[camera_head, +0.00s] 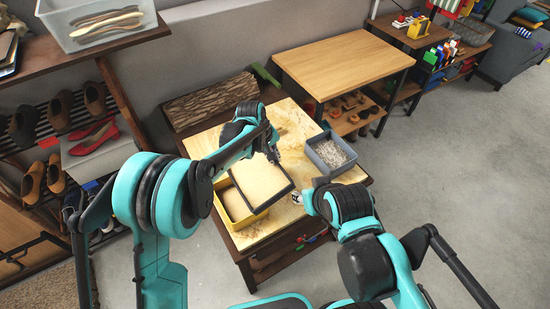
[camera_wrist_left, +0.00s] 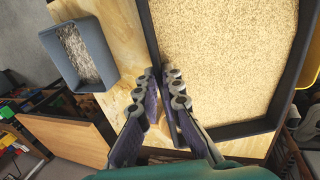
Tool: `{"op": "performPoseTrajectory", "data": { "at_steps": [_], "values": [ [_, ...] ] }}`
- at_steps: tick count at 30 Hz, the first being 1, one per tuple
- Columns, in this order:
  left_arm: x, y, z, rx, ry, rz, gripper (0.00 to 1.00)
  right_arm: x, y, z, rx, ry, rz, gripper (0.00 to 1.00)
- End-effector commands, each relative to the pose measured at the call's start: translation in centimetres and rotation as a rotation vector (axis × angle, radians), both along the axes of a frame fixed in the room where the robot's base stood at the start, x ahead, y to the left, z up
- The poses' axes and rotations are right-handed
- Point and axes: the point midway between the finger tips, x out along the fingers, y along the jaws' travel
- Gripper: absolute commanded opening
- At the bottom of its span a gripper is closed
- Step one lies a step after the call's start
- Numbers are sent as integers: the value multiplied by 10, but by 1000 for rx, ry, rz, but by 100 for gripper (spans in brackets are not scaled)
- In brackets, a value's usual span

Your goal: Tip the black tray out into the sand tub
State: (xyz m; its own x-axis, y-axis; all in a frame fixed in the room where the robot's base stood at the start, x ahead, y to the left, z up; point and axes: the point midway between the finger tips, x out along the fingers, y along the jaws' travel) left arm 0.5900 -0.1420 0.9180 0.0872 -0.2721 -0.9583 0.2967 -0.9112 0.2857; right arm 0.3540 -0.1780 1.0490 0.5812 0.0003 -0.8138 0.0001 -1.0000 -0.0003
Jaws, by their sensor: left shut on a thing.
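The black tray (camera_head: 291,186) has a dark rim and is full of pale sand. My left gripper (camera_head: 276,157) is shut on its rim, also seen in the left wrist view (camera_wrist_left: 165,92), where the tray (camera_wrist_left: 150,30) fills the right side. The tray is above the yellow sand tub (camera_head: 258,216) and hides its right and far part. The tub holds sand too; a bit of yellow shows at the right edge of the wrist view (camera_wrist_left: 304,75). My right gripper (camera_head: 299,199) is low to the right of the tray, apart from it; its fingers are too small to read.
A grey bin (camera_head: 313,146) of pale grey bits stands on the sand-dusted table (camera_head: 205,140), right of the tray. A log (camera_head: 210,101) lies behind the table. A wooden-topped shelf unit (camera_head: 340,62) stands at the back, a shoe rack (camera_head: 45,130) at left. Floor at right is clear.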

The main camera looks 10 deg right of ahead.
Motion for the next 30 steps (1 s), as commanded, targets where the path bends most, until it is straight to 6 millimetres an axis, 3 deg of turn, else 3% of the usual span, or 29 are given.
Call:
{"op": "performPoseTrajectory", "data": {
  "at_steps": [30],
  "values": [
    [-5, 17, 30, -231, -76, 2, 0, 0, 0, 6, 0, 0, 0, 40]
  ]
}}
